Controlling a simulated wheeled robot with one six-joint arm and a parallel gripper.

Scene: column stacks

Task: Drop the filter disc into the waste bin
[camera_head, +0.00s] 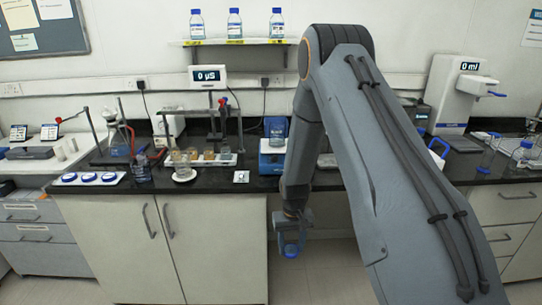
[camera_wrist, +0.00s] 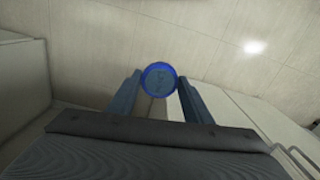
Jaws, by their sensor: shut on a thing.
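My gripper (camera_head: 291,243) hangs below the benchtop level, in front of the gap between the cabinets. It is shut on a round blue-rimmed filter disc (camera_head: 290,251). In the wrist view the disc (camera_wrist: 160,79) sits between the two fingertips of my gripper (camera_wrist: 159,87), its bluish-grey face towards the camera. Tiled floor shows beyond it. I cannot make out a waste bin in either view.
A white tray (camera_head: 66,183) with three blue-rimmed discs lies on the black bench (camera_head: 215,184). Glassware, stands and a blue-and-white device (camera_head: 271,160) crowd the bench. Pale cabinets (camera_head: 215,240) stand left of my gripper. The floor (camera_head: 335,262) near it looks clear.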

